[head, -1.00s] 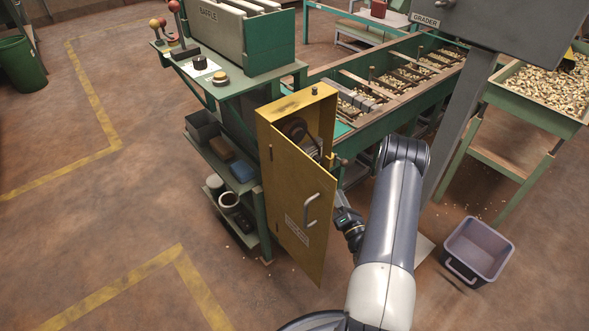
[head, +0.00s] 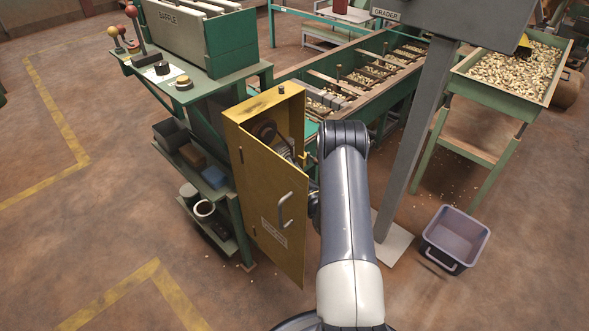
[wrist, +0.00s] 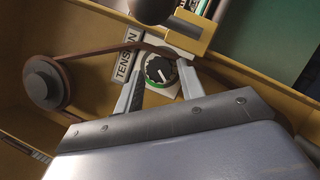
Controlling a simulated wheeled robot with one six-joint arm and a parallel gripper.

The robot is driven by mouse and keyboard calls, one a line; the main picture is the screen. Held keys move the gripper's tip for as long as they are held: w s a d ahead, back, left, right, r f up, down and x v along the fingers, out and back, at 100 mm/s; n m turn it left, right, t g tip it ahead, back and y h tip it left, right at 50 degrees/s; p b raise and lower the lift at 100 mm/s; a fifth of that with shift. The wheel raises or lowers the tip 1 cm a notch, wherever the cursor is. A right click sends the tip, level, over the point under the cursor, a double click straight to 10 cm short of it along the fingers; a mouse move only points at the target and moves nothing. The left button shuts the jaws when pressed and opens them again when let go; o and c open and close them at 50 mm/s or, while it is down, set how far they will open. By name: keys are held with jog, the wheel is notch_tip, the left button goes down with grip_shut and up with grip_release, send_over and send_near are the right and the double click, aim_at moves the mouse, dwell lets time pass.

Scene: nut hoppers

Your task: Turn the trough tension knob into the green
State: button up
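The tension knob (wrist: 158,70) is a dark round knob with a white pointer line, on a pale dial with a green arc along its lower edge. A "TENSION" label (wrist: 126,64) is beside it. My gripper (wrist: 161,78) is open in the wrist view, with one finger on each side of the knob; I cannot tell whether they touch it. In the head view the yellow cabinet (head: 262,104) stands with its door (head: 268,205) swung open, and my gripper and the knob are hidden there behind the door and my arm.
Inside the cabinet are a belt (wrist: 95,50) and a grey pulley (wrist: 44,82). A dark rounded part (wrist: 152,10) is just above the knob. The grader post (head: 415,140) and a grey bin (head: 455,240) stand to the right. Floor at left is clear.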

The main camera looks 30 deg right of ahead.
jog(key=shift+c, duration=0.5)
jog(key=c, duration=0.6)
jog(key=shift+a+r+m+g+h+p, duration=0.2)
jog(key=shift+m+g+p, duration=0.5)
jog(key=shift+m, duration=1.05)
jog(key=shift+d+r+m+g+h+p, duration=0.2)
jog(key=shift+m+g+p, duration=0.45)
jog(key=shift+m, duration=1.05)
jog(key=shift+a+r+m+g+h+p, duration=0.25)
jog(key=shift+m+g+p, duration=0.45)
jog(key=shift+m, duration=1.05)
jog(key=shift+d+f, duration=0.1)
jog(key=shift+f, duration=0.05)
jog(key=o, duration=0.7)
